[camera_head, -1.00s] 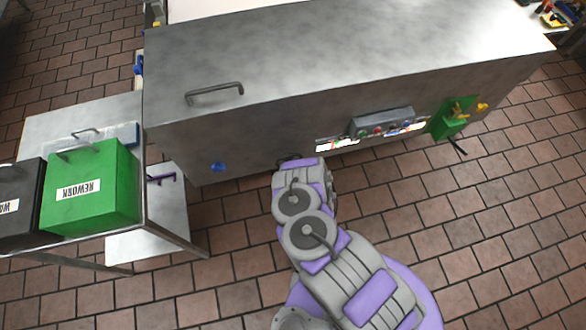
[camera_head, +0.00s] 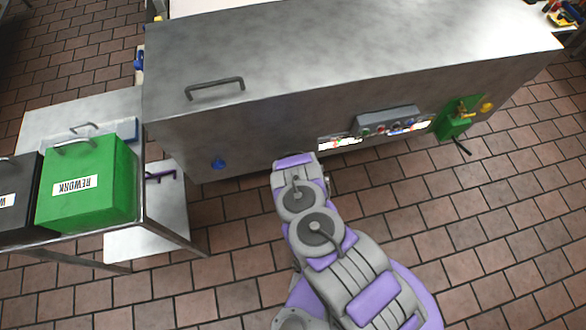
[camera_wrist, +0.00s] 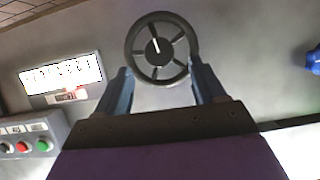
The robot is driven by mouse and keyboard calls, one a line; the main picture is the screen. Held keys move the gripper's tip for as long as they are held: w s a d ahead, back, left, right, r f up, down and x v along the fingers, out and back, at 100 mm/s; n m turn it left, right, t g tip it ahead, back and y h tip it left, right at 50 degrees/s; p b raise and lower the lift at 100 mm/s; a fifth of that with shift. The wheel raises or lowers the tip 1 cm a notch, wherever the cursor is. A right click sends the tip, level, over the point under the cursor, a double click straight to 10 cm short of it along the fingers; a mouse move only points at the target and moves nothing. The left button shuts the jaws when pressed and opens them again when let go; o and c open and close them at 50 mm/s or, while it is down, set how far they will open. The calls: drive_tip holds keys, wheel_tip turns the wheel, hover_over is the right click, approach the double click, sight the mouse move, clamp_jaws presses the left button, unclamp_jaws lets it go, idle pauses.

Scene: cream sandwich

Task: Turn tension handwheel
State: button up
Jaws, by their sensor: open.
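The tension handwheel (camera_wrist: 137,52) shows in the wrist view as a dark spoked wheel with a white mark on its hub, mounted on the metal machine front. My gripper (camera_wrist: 161,72) is open, with one finger on each side of the wheel's lower part. The fingertips are close to the rim; I cannot tell whether they touch it. In the head view my arm covers the handwheel and the gripper fingers.
The metal machine (camera_head: 330,75) has a button panel (camera_head: 388,121) and a green box (camera_head: 456,120) on its front. A blue knob (camera_head: 218,164) is on its left part. A side table holds a green REWORK bin (camera_head: 100,205). The tiled floor at right is clear.

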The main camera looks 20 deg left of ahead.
drive_tip(key=shift+b+x, duration=0.55)
drive_tip(key=shift+x, duration=2.35)
drive_tip(key=shift+f, duration=0.1)
drive_tip(key=shift+c, duration=0.2)
drive_tip(key=shift+s, duration=0.1)
drive_tip(key=c, duration=1)
drive_tip(key=shift+d+m, duration=0.1)
drive_tip(key=shift+m, duration=0.2)
drive_tip(key=shift+w+d+f+m+g+y+b, duration=0.1)
drive_tip(key=shift+m+g+y+b, duration=0.15)
drive_tip(key=shift+m+y+b, duration=1.05)
drive_tip(key=shift+w+d+f+m+g+y+b, duration=0.25)
drive_tip(key=shift+m+y+b, duration=0.4)
drive_tip(key=shift+m, duration=1.1)
drive_tip(key=shift+s+r+m+g+y+b, duration=0.1)
drive_tip(key=shift+m+g+y+b, duration=0.2)
drive_tip(key=shift+m+y+b, duration=1)
drive_tip(key=shift+m+h, duration=0.25)
drive_tip(key=shift+m, duration=0.2)
